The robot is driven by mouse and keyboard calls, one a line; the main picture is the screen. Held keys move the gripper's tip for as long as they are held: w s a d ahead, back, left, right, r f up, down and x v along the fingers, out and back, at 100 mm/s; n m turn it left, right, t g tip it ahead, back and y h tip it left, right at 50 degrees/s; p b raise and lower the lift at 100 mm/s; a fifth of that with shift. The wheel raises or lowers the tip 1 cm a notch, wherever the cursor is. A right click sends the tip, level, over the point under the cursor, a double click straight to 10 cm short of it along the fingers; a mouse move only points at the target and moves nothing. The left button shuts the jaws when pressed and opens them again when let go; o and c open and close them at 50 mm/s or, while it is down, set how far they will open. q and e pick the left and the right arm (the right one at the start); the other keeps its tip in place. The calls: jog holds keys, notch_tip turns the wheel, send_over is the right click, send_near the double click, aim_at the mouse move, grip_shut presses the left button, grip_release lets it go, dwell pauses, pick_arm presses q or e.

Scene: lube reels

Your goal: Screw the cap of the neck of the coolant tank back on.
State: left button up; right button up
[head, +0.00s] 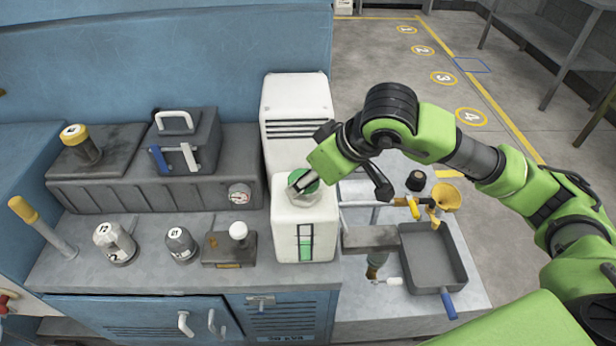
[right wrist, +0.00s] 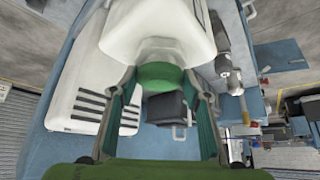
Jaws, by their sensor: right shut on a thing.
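The coolant tank (head: 288,218) is a white box with a sight window showing green fluid, standing at the right end of the bench in the head view. Its green cap (head: 306,181) is at the neck on top. My right gripper (head: 303,186) comes in from the right and is shut on the cap. In the right wrist view the green cap (right wrist: 160,76) sits between the two fingers, against the white tank (right wrist: 155,25). The neck is hidden under the cap, so I cannot tell how the cap is seated. My left gripper is not in view.
A white vented box (head: 297,108) stands behind the tank. A grey tray with a blue handle (head: 434,257), a yellow funnel (head: 446,196) and a black cap (head: 416,181) are to the right. Several fittings, including a white-knobbed block (head: 229,248), stand to the left.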

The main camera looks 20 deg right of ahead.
jog(key=shift+a+m+h+b, duration=0.2)
jog(key=shift+m+h+b, duration=0.1)
jog(key=shift+m+b, duration=0.35)
jog(key=shift+m+t+h+b, duration=0.35)
jog(key=shift+m+h, duration=0.25)
jog(key=shift+m, duration=0.55)
jog(key=shift+m+h, duration=0.4)
jog(key=shift+m, duration=0.3)
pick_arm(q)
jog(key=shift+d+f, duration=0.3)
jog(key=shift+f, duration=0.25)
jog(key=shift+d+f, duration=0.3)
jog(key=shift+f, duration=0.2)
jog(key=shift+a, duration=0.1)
